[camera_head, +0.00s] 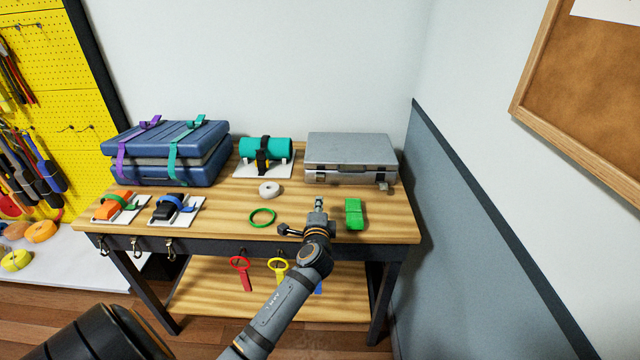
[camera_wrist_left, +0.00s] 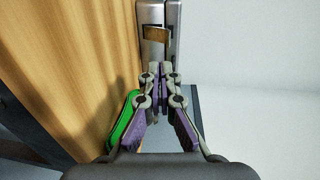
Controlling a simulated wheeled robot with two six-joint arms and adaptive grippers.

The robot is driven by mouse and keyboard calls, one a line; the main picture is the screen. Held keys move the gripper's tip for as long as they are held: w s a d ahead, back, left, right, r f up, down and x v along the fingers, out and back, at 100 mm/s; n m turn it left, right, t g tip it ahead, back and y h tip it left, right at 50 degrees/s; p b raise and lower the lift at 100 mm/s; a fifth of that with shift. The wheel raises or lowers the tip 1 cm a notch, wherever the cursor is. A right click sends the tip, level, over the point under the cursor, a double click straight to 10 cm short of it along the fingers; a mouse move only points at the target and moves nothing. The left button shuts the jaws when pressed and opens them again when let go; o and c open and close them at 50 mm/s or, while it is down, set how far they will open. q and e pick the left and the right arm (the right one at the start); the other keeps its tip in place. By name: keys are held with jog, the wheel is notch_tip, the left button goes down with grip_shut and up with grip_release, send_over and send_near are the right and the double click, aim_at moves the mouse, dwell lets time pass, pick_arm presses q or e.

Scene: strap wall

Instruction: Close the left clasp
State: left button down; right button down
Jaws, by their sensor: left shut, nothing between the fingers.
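A grey metal case (camera_head: 345,148) stands at the back right of the table. Its left clasp (camera_head: 321,178) is a small fitting on the front face, too small to tell whether open or shut. The right clasp (camera_head: 382,186) juts from the front near the right end. My left gripper (camera_head: 319,203) is in front of the case, below the left clasp and apart from it. In the left wrist view its fingers (camera_wrist_left: 158,72) are together and empty. A tan clasp plate (camera_wrist_left: 156,34) shows beyond them on the case; I cannot tell which clasp it is.
A green folded strap (camera_head: 355,213) lies right of my left gripper. A green ring (camera_head: 262,217) and white roll (camera_head: 269,189) lie to its left. The blue case (camera_head: 170,150) and teal roll (camera_head: 265,149) stand farther left. A wall (camera_head: 470,220) bounds the right side.

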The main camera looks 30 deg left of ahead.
aim_at(320, 177)
pick_arm(q)
jog(key=x, duration=0.6)
jog(key=r+p+x, duration=0.1)
jog(key=x, duration=0.3)
jog(key=shift+a+r, duration=0.1)
jog(key=shift+w+r+p, duration=0.1)
jog(key=shift+r+p, duration=0.35)
jog(key=shift+p, duration=0.5)
jog(key=shift+g+p, duration=0.3)
jog(key=shift+p, duration=0.2)
jog(key=p, duration=0.3)
jog(key=shift+w+a+r+g+h+p, duration=0.2)
jog(key=shift+w+r+g+h+p, duration=0.1)
jog(key=shift+g, duration=0.1)
jog(key=shift+w+a+r+g+h+p, duration=0.2)
jog(key=shift+w+a+r+g+p, duration=0.35)
jog(key=shift+p, duration=1)
jog(key=shift+w+a+r+g+h+p, duration=0.2)
jog(key=shift+w+r+p, duration=0.4)
jog(key=shift+p, duration=0.9)
jog(key=shift+w+f, duration=0.1)
jog(key=shift+w, duration=0.05)
